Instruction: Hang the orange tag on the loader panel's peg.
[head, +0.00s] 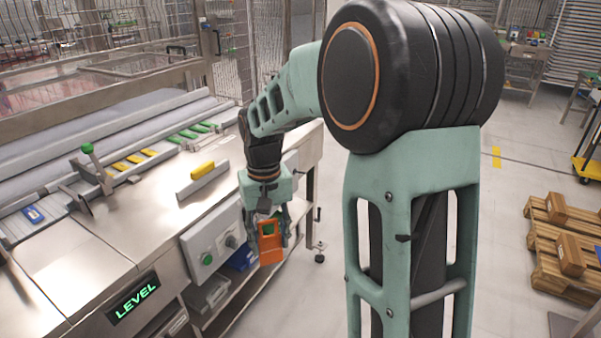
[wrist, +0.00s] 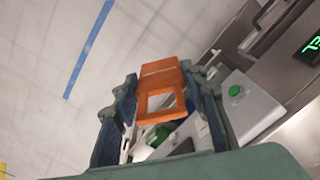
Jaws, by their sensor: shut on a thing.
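The orange tag (head: 271,254) is a flat frame with a window cut through it. My gripper (head: 267,222) is shut on it, with one finger at each side, and holds it in the air in front of the bench. In the wrist view the tag (wrist: 160,68) sits between both fingers of my gripper (wrist: 160,85). The loader panel (head: 213,236) is a grey box on the bench front, left of the tag and apart from it. It has a green button and a dark round part. The panel (wrist: 252,107) shows at the right in the wrist view. I cannot clearly make out the peg.
The steel bench (head: 130,215) carries a yellow block (head: 203,169) on a grey bar and a green-knobbed lever (head: 88,149). A lit LEVEL display (head: 133,298) is on its front. Grey and blue bins (head: 210,292) sit on the shelf below.

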